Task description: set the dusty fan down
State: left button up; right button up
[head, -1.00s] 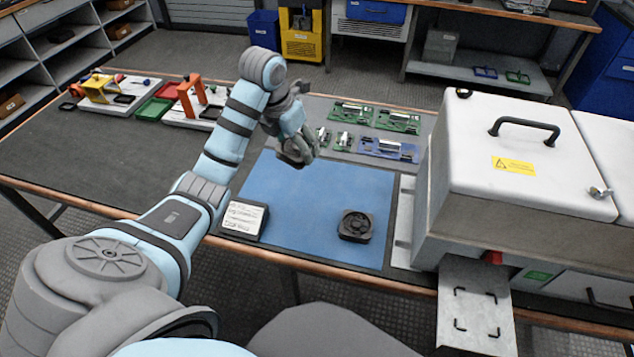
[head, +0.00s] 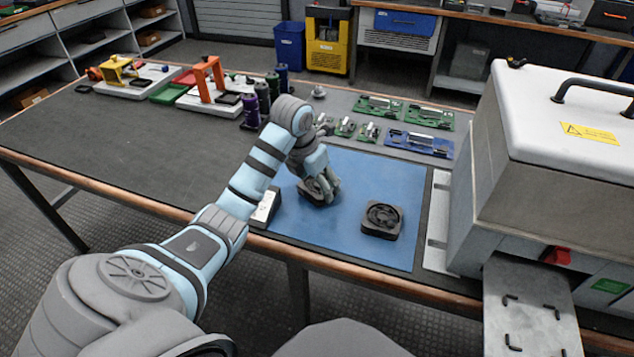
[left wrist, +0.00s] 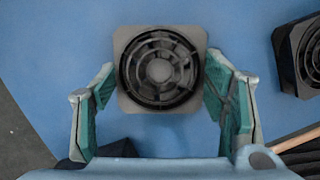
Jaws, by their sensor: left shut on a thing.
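The dusty fan (left wrist: 160,70), a grey square frame with a round grille, sits between the two fingers of my left gripper (left wrist: 160,85) in the left wrist view. The fingers press on its left and right sides. In the head view the left gripper (head: 322,188) is low over the blue mat (head: 345,240), with the fan (head: 312,194) partly hidden under it. The fan is at or just above the mat; I cannot tell if it touches. A darker fan (head: 382,219) lies on the mat to the right and shows at the wrist view's right edge (left wrist: 300,55). My right gripper is not in view.
A white-topped box (head: 265,207) stands left of the held fan, partly behind my arm. Green and blue circuit boards (head: 417,142) lie behind the mat. A large white cabinet (head: 540,130) stands to the right. The mat's front part is clear.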

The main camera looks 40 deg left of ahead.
aim_at(312, 189)
pick_arm(q)
jog(key=shift+f, duration=0.15)
jog(key=o, duration=1.2)
jog(key=p+v, duration=0.3)
jog(key=v, duration=0.3)
jog(key=shift+w+r, duration=0.1)
jog(key=shift+r, duration=0.35)
jog(key=p+v, duration=0.5)
jog(key=shift+s+r, duration=0.25)
jog(key=shift+s, duration=0.05)
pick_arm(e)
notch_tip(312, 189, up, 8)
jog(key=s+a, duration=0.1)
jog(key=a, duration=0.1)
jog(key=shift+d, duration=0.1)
